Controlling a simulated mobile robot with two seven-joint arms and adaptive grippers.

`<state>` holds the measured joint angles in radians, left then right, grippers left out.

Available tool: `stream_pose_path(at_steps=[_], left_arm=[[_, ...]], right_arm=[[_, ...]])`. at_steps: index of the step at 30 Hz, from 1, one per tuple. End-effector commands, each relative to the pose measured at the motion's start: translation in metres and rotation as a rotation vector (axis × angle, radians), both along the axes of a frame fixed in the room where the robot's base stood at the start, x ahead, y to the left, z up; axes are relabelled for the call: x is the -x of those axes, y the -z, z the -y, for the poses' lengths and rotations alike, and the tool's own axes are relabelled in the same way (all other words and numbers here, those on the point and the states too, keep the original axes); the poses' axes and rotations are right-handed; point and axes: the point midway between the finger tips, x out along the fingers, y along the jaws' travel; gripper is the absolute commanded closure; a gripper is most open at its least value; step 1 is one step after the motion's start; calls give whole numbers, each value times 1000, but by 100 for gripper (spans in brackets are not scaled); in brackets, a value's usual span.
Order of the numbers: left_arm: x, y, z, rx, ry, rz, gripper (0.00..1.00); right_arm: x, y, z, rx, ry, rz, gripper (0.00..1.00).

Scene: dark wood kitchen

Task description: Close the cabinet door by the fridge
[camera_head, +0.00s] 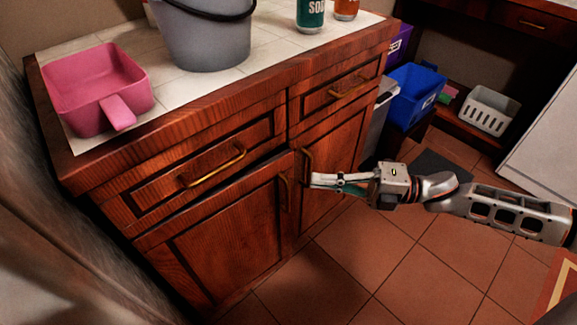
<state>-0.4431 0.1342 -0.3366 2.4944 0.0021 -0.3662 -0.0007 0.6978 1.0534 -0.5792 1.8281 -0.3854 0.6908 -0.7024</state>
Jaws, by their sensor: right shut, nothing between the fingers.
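A dark red wood cabinet (215,205) stands under a tiled counter, with two drawers above two doors. The left door (235,235) has a dark gap along its top edge and looks slightly ajar. Its brass handle (284,192) is near its right edge. The right door (335,155) looks flush, with a brass handle (305,165) on its left side. My right gripper (316,181) is shut and empty, reaching in from the right. Its fingertips are in front of the right door, close to that door's handle; I cannot tell whether they touch. My left gripper is not in view.
A pink scoop (95,85), a grey bucket (208,40) and bottles (311,15) stand on the counter. A blue bin (415,95) and a white basket (490,110) are at the back right. A white appliance (548,140) is at right. The tiled floor in front is clear.

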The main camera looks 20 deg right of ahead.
Motion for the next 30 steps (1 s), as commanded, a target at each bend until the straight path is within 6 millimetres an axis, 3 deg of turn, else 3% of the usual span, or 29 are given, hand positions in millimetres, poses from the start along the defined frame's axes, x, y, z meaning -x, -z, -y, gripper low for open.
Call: stream_pose_path(at_steps=[9, 19, 30], left_arm=[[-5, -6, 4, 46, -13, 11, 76], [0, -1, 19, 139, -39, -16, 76], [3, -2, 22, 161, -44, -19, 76]], right_arm=[[-27, 0, -47, -1, -2, 2, 100], [-57, 1, -52, 0, 0, -1, 100], [-63, -1, -54, 0, 0, 1, 100]])
